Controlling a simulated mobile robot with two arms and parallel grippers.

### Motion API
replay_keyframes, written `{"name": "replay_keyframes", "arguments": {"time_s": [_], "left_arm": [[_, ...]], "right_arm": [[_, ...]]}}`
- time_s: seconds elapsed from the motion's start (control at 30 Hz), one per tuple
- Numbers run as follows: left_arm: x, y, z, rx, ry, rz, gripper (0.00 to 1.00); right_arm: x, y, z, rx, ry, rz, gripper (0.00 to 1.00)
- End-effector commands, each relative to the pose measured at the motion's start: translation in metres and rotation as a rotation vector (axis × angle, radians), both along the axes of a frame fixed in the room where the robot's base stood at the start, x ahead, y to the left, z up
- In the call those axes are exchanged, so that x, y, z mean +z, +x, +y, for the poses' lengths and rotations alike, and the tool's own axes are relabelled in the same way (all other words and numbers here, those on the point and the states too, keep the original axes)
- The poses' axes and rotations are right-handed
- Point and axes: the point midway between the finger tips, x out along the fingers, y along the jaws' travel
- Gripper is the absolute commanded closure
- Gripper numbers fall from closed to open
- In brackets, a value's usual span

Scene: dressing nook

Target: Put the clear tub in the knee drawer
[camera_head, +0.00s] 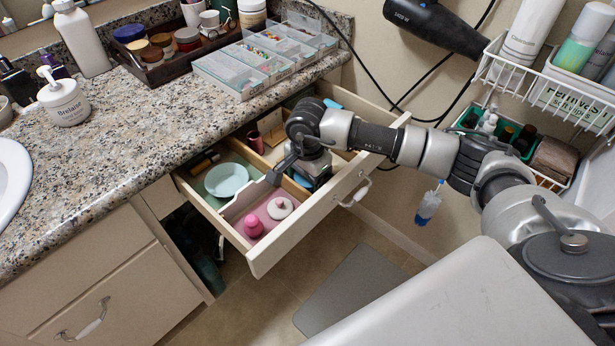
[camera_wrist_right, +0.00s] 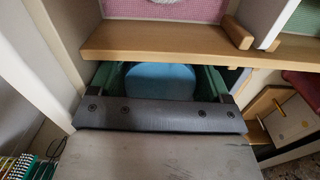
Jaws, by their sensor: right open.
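The knee drawer (camera_head: 308,224) is pulled open below the counter. My right gripper (camera_head: 312,172) points down into its middle, right of the pink-lined compartment. In the right wrist view, the open fingers (camera_wrist_right: 158,78) stand either side of a smooth, round, pale blue thing (camera_wrist_right: 160,82). It may be the tub or its contents; I cannot tell, and its lower part is hidden by the gripper. I cannot tell whether the fingers touch it. I pick out no clear tub for certain in the head view. My left gripper is not in view.
The drawer holds a pale dish (camera_head: 227,180), a pink bottle (camera_head: 253,226) and a round white item (camera_head: 280,208), with upright dividers between compartments. Clear bead boxes (camera_head: 232,72) and a dark tray (camera_head: 150,70) stand on the counter. A wire basket (camera_head: 555,92) hangs at the right.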

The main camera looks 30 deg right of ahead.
Motion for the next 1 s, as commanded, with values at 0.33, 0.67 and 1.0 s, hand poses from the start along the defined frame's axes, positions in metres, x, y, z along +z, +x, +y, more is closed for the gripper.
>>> {"name": "replay_keyframes", "arguments": {"time_s": [0.33,0.67,1.0], "left_arm": [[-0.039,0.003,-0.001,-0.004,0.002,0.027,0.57],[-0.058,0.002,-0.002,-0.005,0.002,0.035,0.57],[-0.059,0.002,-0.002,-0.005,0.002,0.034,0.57]], "right_arm": [[0.079,0.001,0.0,0.0,0.001,-0.006,0.22],[0.118,0.0,0.0,0.0,0.001,-0.002,0.22],[0.119,0.0,0.0,0.0,0.001,-0.001,0.22]]}}
